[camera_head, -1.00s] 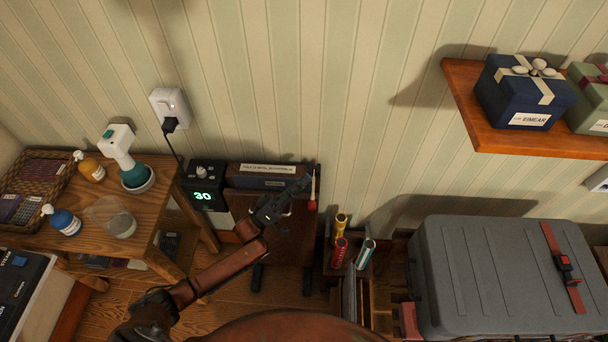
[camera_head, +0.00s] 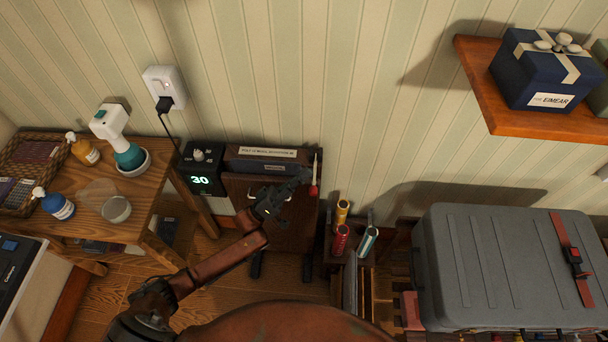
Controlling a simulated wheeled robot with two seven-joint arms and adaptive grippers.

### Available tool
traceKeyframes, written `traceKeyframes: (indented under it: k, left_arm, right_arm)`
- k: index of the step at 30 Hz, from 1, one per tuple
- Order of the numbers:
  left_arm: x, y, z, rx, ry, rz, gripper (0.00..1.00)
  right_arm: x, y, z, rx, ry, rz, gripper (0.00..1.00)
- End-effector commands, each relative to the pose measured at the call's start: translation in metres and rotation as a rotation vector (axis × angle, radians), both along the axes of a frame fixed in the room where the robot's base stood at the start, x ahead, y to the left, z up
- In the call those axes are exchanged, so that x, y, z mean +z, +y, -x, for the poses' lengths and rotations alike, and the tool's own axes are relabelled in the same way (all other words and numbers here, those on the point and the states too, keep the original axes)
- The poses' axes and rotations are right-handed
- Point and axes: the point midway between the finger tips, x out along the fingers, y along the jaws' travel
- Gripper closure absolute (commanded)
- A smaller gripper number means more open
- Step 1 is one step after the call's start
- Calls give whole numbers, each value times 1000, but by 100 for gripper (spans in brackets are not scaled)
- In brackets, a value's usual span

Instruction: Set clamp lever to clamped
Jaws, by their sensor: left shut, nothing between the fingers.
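A clamp lever with a pale upper part and a red lower end (camera_head: 313,190) stands at the right edge of a dark wooden press (camera_head: 247,190) against the wall. Its red end points down. My left gripper (camera_head: 303,177) is shut and empty, just left of the lever in front of the press. I cannot tell whether its fingertips touch the lever. The gripper and arm hide part of the press front. My right gripper is not in view.
A black timer box showing 30 (camera_head: 203,170) stands left of the press. Left of it is a wooden table (camera_head: 155,200) with bottles. Right of the press are upright tubes (camera_head: 341,240) and a grey suitcase (camera_head: 500,265). A wall shelf (camera_head: 490,100) holds gift boxes.

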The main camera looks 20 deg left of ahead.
Motion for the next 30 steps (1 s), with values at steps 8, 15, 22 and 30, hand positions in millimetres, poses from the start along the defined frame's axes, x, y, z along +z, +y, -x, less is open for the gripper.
traceKeyframes:
  k: [8,15,22,30]
  left_arm:
    - [-13,12,8,2,3,-2,100]
    - [-46,42,31,2,4,-3,100]
    - [-70,65,49,1,3,-1,100]
    - [-78,73,56,0,0,0,100]
  right_arm:
    - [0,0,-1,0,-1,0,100]
    - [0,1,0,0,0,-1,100]
    - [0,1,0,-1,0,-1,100]
    - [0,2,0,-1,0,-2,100]
